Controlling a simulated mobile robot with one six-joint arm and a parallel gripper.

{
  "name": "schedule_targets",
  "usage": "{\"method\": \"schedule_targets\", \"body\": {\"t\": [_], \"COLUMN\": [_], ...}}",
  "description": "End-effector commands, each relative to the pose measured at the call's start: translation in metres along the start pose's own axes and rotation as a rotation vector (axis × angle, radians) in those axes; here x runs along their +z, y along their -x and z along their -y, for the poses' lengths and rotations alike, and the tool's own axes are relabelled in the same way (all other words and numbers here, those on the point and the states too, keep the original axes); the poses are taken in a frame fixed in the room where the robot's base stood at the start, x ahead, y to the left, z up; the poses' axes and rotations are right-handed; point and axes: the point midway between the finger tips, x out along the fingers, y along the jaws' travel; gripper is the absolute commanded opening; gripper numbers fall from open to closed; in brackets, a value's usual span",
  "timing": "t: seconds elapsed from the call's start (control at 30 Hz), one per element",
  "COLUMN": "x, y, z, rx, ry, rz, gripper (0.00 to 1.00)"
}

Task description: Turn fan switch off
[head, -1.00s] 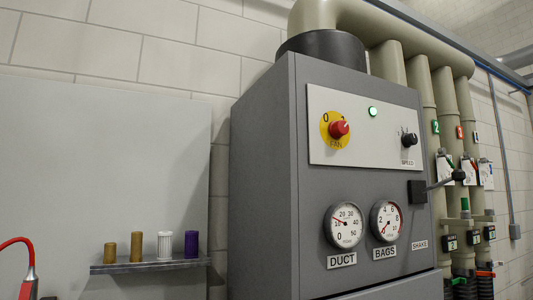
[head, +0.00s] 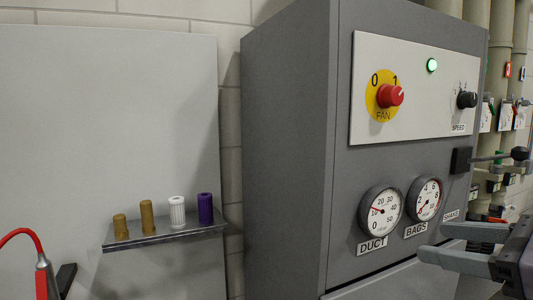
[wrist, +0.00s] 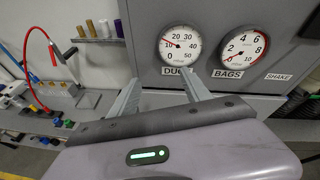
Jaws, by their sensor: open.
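The fan switch (head: 390,95) is a red knob on a yellow disc marked 0 and 1, on the light panel of the grey cabinet. Its white pointer mark is on the side toward 1. A green lamp (head: 432,65) to its right is lit. My gripper (head: 455,244) is at the lower right of the head view, open and empty, below and to the right of the switch and apart from it. In the wrist view my gripper (wrist: 161,88) has its two fingers spread below the gauges. The fan switch is not in the wrist view.
The DUCT gauge (head: 381,211) and BAGS gauge (head: 425,199) sit below the panel. A black speed knob (head: 467,100) and a shake lever (head: 490,157) are to the right. A shelf (head: 165,236) with several cylinders is at left, beside a red hose (head: 24,232).

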Motion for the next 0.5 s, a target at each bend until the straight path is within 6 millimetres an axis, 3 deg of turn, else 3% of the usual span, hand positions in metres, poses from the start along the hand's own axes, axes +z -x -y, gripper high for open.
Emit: {"method": "schedule_targets", "body": {"t": [0.03,0.1,0.2,0.33,0.5], "x": [0.051,0.103,0.154,0.176,0.184], "y": [0.028,0.062,0.099,0.115,0.086], "z": [0.022,0.043,0.061,0.067,0.070], "rx": [-0.037,-0.076,-0.105,-0.111,-0.104], "ry": [-0.049,-0.128,-0.204,-0.238,-0.241], "rz": [0.050,0.141,0.241,0.297,0.301], "gripper": [0.56,0.56,0.56,0.56,0.56]}}
